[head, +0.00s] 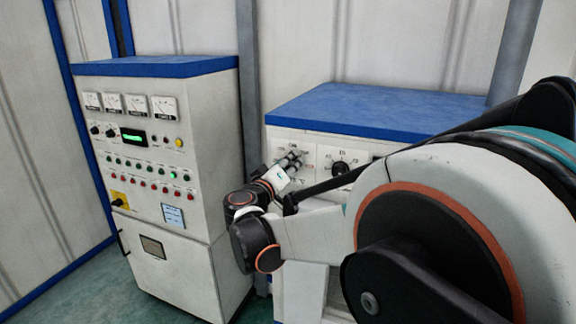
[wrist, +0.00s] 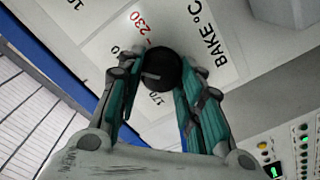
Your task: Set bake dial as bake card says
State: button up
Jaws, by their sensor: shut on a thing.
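The bake dial is a round black knob (wrist: 161,68) on a white plate (wrist: 205,68) lettered "BAKE °C", seen in the wrist view. A red "230" and a black "170" are readable on its scale; other numbers are partly hidden. A short pale mark shows on the knob's left part. My gripper (wrist: 160,82) has one finger on each side of the knob and is shut on it. I cannot identify the bake card.
A second dial (head: 342,168) sits just right on the same blue-topped cabinet (head: 365,106). The left cabinet (head: 205,125) carries meters, lamps, a yellow switch (head: 118,202) and a small pale-blue card (head: 173,215), unreadable here. My arm covers the lower right.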

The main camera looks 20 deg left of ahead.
jog(key=shift+f+n+b, duration=0.1)
jog(key=shift+n+b, duration=0.3)
jog(key=shift+b, duration=0.05)
jog(key=n+b, duration=0.3)
jog(key=shift+f+n, duration=0.15)
jog(key=shift+n, duration=0.15)
jog(key=n+b, duration=0.3)
jog(key=n, duration=0.2)
jog(key=shift+a, duration=0.1)
jog(key=shift+n, duration=0.3)
jog(key=o, duration=1.1)
jog(key=shift+c, duration=0.2)
jog(key=shift+s, duration=0.1)
